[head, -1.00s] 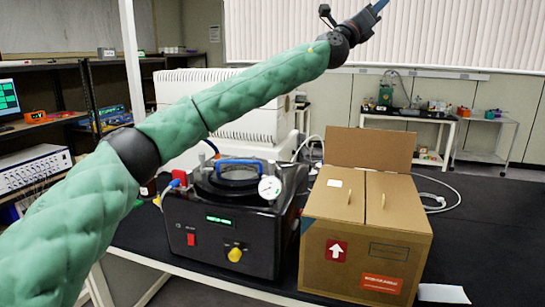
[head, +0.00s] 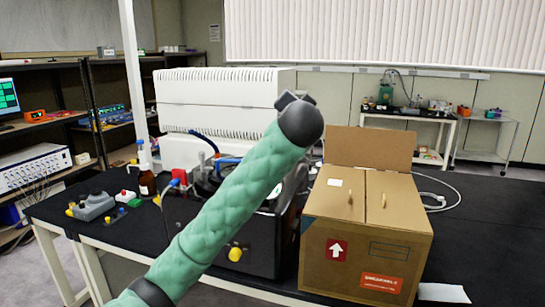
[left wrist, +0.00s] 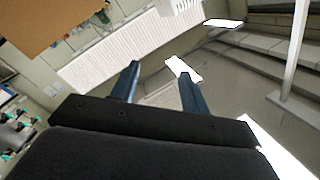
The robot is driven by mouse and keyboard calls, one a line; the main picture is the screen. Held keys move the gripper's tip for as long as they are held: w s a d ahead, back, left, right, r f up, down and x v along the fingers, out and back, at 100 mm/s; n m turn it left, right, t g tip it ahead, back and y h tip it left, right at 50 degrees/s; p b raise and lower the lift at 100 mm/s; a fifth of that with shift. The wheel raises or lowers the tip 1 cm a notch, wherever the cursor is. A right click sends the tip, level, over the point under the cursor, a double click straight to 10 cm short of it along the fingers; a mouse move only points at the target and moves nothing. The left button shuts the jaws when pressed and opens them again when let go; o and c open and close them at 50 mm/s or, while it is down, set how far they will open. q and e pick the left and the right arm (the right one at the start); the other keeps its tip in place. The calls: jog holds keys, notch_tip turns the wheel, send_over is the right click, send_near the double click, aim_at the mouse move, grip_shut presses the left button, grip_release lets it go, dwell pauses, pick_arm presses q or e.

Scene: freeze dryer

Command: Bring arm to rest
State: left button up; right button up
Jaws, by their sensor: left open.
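My left arm's green-sleeved forearm (head: 225,215) rises from the bottom left of the head view, its dark wrist end (head: 302,122) pointing up and away. The arm crosses in front of the black machine (head: 255,250) and hides much of its top and front. The wrist camera looks over the tilted room, blinds and ceiling lights. My right gripper is in neither view.
A cardboard box (head: 365,240) with small handles stands right of the machine. A white ribbed unit (head: 220,95) is behind. A brown bottle (head: 147,183) and small items stand on the black table's left part. The table's right side is mostly clear.

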pick_arm(q)
jog(key=s+a+f+n+g, duration=0.25)
jog(key=s+a+f, duration=0.45)
jog(key=f, duration=0.9)
jog(key=s+a+f+n+g, duration=0.1)
jog(key=s+a+f+g, duration=0.45)
jog(key=f, duration=1.05)
jog(key=s+a+f+n+g, duration=0.2)
jog(key=s+a+f, duration=0.65)
jog(key=f, duration=0.85)
jog(key=s+f+g, duration=0.3)
jog(key=s+f, duration=0.8)
jog(key=s, duration=0.4)
jog(key=s+a+f+n+g, duration=0.1)
jog(key=s+f+g, duration=0.2)
jog(key=s+f, duration=0.9)
jog(key=s, duration=0.3)
jog(key=shift+s+f+g, duration=0.15)
jog(key=shift+s+g, duration=0.15)
jog(key=shift+a, duration=0.1)
jog(key=shift+o, duration=0.2)
